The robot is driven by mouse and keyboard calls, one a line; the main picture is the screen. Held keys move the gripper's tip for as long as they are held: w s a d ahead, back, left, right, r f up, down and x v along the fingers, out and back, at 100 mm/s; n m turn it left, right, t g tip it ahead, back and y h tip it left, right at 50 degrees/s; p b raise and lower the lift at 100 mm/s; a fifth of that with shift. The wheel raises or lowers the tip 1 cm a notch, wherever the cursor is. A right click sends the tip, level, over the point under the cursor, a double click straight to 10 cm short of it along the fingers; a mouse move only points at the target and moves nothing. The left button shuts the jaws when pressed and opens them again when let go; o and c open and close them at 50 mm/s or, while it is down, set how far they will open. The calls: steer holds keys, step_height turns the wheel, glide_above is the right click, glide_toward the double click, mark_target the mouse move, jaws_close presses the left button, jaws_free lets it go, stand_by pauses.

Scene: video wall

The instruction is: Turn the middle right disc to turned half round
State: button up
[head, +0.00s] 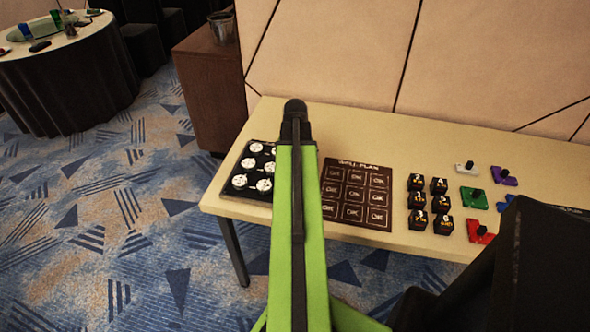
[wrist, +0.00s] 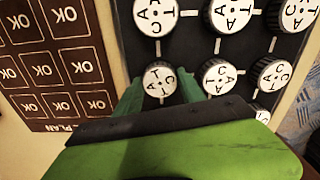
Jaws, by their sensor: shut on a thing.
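The middle right disc (wrist: 160,78) is a white lettered dial on a black knob, on a dark board (head: 259,193). In the wrist view, which looks from the far side, it is the leftmost disc of the middle row. My gripper (wrist: 159,91) is shut on it, one green finger at each side. Its face shows letters such as A, T and C; its exact angle is hard to read. In the head view my green arm hides this disc and my fingertips. Other discs of the board show left of the arm, such as the near left disc (head: 239,181).
A brown panel of OK tiles (head: 357,194) lies right of the board; it also shows in the wrist view (wrist: 48,62). Several black cubes (head: 418,200) and coloured pieces with black knobs (head: 474,197) are farther right on the cream table (head: 540,165). A wall stands behind.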

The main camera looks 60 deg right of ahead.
steer(key=n, duration=0.7)
steer(key=shift+s, duration=0.1)
steer(key=n, duration=0.7)
stand_by(0.3)
steer(key=o, duration=1.4)
step_height(320, 180, up, 17)
steer(key=p, duration=1.7)
steer(key=shift+r, duration=0.2)
